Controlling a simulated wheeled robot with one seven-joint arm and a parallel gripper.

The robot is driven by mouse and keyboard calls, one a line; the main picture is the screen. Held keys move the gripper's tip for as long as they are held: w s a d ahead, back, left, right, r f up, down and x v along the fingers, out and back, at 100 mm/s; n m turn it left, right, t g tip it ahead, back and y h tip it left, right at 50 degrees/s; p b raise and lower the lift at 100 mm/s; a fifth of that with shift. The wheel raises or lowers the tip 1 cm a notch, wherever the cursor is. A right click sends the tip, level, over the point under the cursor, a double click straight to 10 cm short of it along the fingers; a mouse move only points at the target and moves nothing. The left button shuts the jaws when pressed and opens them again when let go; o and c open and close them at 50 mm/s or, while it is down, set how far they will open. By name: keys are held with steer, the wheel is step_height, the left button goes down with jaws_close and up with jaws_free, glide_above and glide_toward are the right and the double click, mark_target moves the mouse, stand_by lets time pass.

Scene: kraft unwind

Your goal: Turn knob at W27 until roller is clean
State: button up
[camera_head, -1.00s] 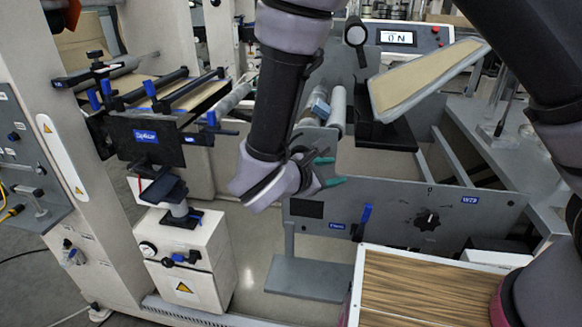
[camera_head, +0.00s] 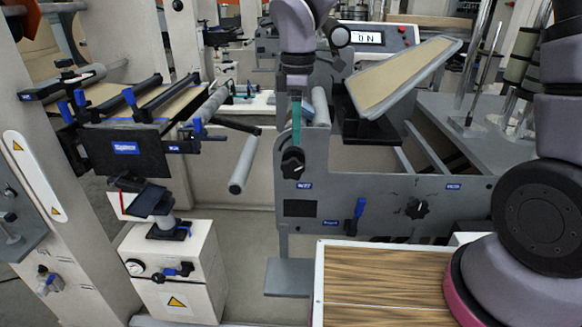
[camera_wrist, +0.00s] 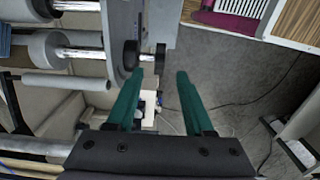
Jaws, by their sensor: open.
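The black knob (camera_head: 292,162) sits on the grey side plate, just above a blue label (camera_head: 305,185) that reads W27. My gripper (camera_head: 296,132) points down, with its teal fingers just above the knob in the head view. In the wrist view my gripper (camera_wrist: 160,74) is open and empty, and a black round knob part (camera_wrist: 160,56) shows just beyond the gap between the fingertips. I cannot tell whether the fingers touch the knob. A grey roller (camera_head: 320,106) stands behind the plate; its cleanliness is too small to judge.
A second black knob (camera_head: 417,208) and a blue lever (camera_head: 357,214) are on the same plate to the right. A wood-topped box (camera_head: 385,285) stands in front. A display (camera_head: 368,38) is lit at the back. A grey bar (camera_head: 243,165) projects on the left.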

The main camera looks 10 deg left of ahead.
mark_target(297, 160)
step_height(297, 160, down, 10)
steer(key=shift+f, duration=0.2)
steer(key=shift+c, duration=0.3)
jaws_close()
